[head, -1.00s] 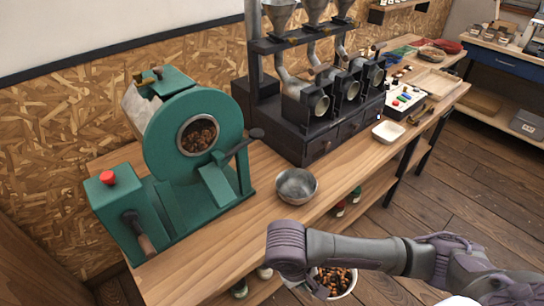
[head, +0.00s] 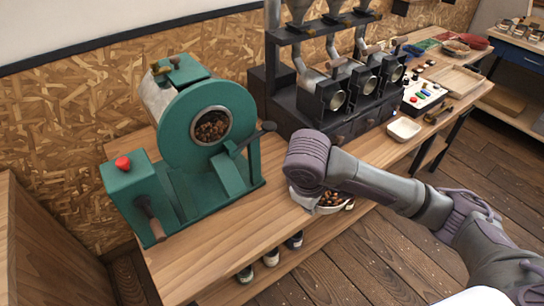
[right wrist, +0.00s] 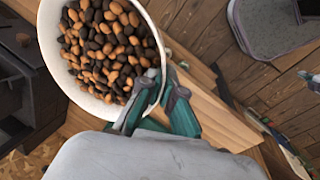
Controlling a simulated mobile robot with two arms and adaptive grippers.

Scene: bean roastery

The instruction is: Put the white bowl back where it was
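The white bowl (right wrist: 58,72), full of light and dark brown beans, is at the upper left in the right wrist view. My right gripper (right wrist: 160,90) is shut on its rim, one finger inside and one outside. In the head view the white bowl (head: 336,209) shows below my right wrist, by the workbench's front edge. It is partly hidden by my arm, and I cannot tell whether it touches the bench. My left gripper is not in view.
The wooden workbench (head: 215,240) carries a green roaster (head: 165,195) at left and a dark grinder unit (head: 345,125) behind my wrist. A small square white dish (head: 404,128) stands further right. The bench's front left is clear. Jars (head: 270,257) stand on the lower shelf.

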